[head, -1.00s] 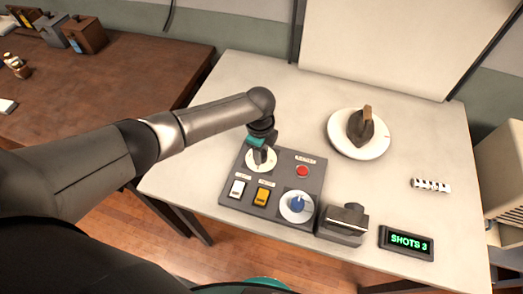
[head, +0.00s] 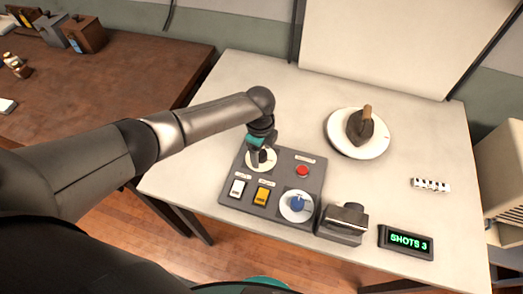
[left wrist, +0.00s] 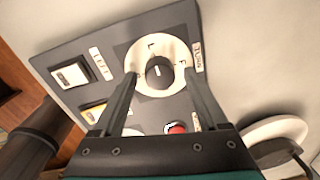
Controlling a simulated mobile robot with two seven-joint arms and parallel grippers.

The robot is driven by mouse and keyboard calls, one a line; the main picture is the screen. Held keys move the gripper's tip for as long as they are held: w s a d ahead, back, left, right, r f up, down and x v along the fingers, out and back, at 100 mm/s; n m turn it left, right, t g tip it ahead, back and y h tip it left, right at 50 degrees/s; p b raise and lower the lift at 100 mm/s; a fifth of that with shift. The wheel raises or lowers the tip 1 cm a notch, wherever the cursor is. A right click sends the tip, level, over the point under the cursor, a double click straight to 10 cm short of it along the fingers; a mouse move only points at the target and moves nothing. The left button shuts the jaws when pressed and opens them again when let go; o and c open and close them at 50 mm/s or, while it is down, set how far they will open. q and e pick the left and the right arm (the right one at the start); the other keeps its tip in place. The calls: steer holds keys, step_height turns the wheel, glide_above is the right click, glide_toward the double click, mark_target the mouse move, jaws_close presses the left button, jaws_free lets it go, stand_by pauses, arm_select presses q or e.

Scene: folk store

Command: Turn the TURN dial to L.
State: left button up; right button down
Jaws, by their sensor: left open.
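The TURN dial (head: 269,164) is a black knob on a round white plate at the panel's back left. In the left wrist view the dial (left wrist: 158,76) shows a white pointer mark, which appears to point toward the top of that picture. A letter L stands on the plate above the knob, and another letter is at its right. My left gripper (head: 258,156) is open, with its fingers pointing down over the dial. In the left wrist view its fingertips (left wrist: 160,84) lie on either side of the knob; contact cannot be told. My right gripper is not in view.
The grey panel (head: 229,198) also carries a red button (head: 302,171), a white switch (head: 237,188), a yellow switch (head: 262,196) and a blue knob (head: 297,204). A grey device (head: 343,222) and a SHOTS 3 display (head: 405,242) stand to the right. An iron-like object (head: 360,126) sits on a white disc behind.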

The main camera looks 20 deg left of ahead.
mark_target(260, 156)
arm_select(q)
step_height(260, 156, up, 15)
steer(key=p, duration=0.1)
steer(key=shift+s+r+p, duration=0.15)
steer(key=shift+s+p, duration=0.2)
steer(key=shift+p, duration=0.05)
steer(key=shift+a, duration=0.1)
stand_by(0.6)
